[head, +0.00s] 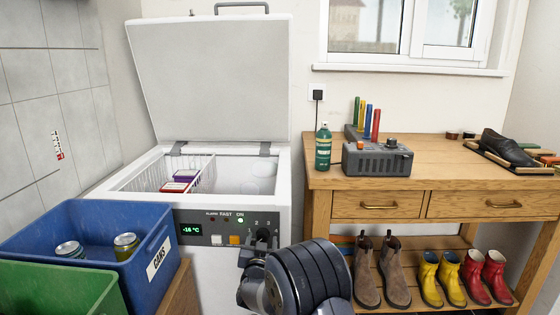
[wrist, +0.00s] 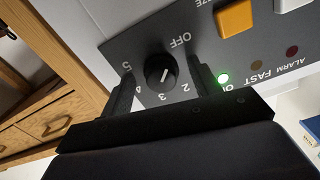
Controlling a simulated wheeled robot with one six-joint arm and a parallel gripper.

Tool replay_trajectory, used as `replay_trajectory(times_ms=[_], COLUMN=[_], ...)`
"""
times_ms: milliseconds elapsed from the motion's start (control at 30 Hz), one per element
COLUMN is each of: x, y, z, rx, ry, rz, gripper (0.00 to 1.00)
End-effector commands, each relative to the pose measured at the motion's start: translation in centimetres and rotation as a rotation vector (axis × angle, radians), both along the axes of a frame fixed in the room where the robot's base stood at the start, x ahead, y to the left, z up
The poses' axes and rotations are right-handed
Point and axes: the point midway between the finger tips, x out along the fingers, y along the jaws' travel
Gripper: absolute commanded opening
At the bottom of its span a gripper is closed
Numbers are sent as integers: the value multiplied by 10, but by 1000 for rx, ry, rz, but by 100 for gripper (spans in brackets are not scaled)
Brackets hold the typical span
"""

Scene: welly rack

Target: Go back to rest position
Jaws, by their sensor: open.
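My gripper (wrist: 161,68) is open in the wrist view, its two dark fingers on either side of the black dial knob (wrist: 160,71) on the freezer's grey control panel (wrist: 215,50). A clear gap shows between knob and fingers, and nothing is held. Dial marks OFF, 2, 3, 4 and 5 are readable around the knob; which one its white line points to is hard to tell. In the head view my dark arm reaches up to the panel and partly covers its right end. A green light (wrist: 223,79) is lit beside ON.
The chest freezer's lid (head: 210,80) stands open. A blue cans crate (head: 115,207) and a green crate (head: 60,290) are at the left. A wooden bench (head: 435,180) with boots below and a grey tool (head: 377,160) on top stands right, close to my arm.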

Motion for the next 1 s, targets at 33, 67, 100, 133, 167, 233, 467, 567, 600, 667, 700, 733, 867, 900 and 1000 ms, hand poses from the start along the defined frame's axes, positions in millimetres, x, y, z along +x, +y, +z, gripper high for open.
replay_trajectory(times_ms=[33, 67, 100, 133, 167, 233, 467, 567, 600, 667, 700, 733, 867, 900, 1000], x=[3, 3, 2, 2, 2, 2, 1, -3, -6, -12, -17, -22, -43, -50, -68], y=[0, 0, 0, 0, 0, 0, 0, 1, 1, 2, 2, 2, 3, 3, 4], z=[0, 0, 0, 0, 0, 0, 1, 1, 1, 1, 2, 1, 2, 1, 1], rx=[0, 3, 11, 15, 17, 19, 15, -2, 0, 0, 0, 0, -1, -1, -1], ry=[-1, -1, 0, -1, -1, -1, -1, 1, 1, 2, 1, 2, 2, 2, 2], rz=[-1, 0, 0, 0, 0, 0, 0, 1, 1, 2, 2, 2, 3, 3, 3], gripper=[59, 59, 59, 59, 59, 59, 59, 59, 59, 59, 59, 59, 59, 59, 59])
